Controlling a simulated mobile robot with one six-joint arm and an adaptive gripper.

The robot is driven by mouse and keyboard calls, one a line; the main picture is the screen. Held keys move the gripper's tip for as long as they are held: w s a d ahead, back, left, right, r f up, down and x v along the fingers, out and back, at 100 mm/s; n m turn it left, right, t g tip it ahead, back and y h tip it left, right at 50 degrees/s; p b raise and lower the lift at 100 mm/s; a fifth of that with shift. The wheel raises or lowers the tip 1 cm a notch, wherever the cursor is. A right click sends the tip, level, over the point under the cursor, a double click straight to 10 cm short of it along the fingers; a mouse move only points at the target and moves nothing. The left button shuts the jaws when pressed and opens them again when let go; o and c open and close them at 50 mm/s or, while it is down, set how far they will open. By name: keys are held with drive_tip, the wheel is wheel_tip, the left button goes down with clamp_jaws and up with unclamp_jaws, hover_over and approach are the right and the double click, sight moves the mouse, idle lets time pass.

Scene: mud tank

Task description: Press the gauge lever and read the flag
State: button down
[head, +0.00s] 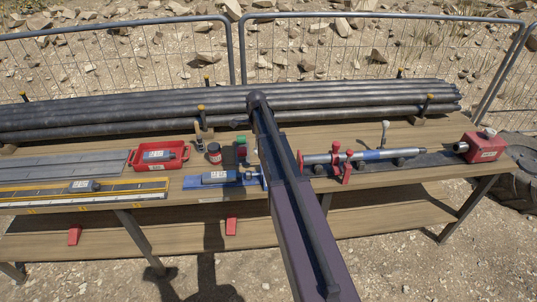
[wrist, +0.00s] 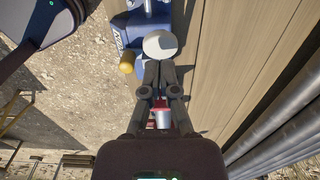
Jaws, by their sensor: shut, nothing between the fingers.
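My gripper (wrist: 160,68) is shut and empty in the wrist view. Its fingertips are at the near edge of a pale round disc (wrist: 160,44); whether they touch it I cannot tell. The disc sits at a blue device (wrist: 130,28) with a brass-coloured knob (wrist: 126,62) at its side. This may be the gauge, with the disc on its lever, but I cannot be sure. No flag can be made out. In the head view a blue fixture (head: 249,178) shows just left of my arm, which hides part of the bench and my gripper.
A mesh fence (head: 150,60) stands behind.

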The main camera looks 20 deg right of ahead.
drive_tip(key=shift+f, duration=0.3)
drive_tip(key=shift+f+b, duration=1.05)
drive_tip(key=shift+b, duration=0.2)
drive_tip(key=shift+f+b, duration=1.75)
drive_tip(key=shift+b, duration=0.05)
drive_tip(key=shift+r, duration=0.15)
wheel_tip(320, 180, up, 11)
drive_tip(key=p, duration=1.1)
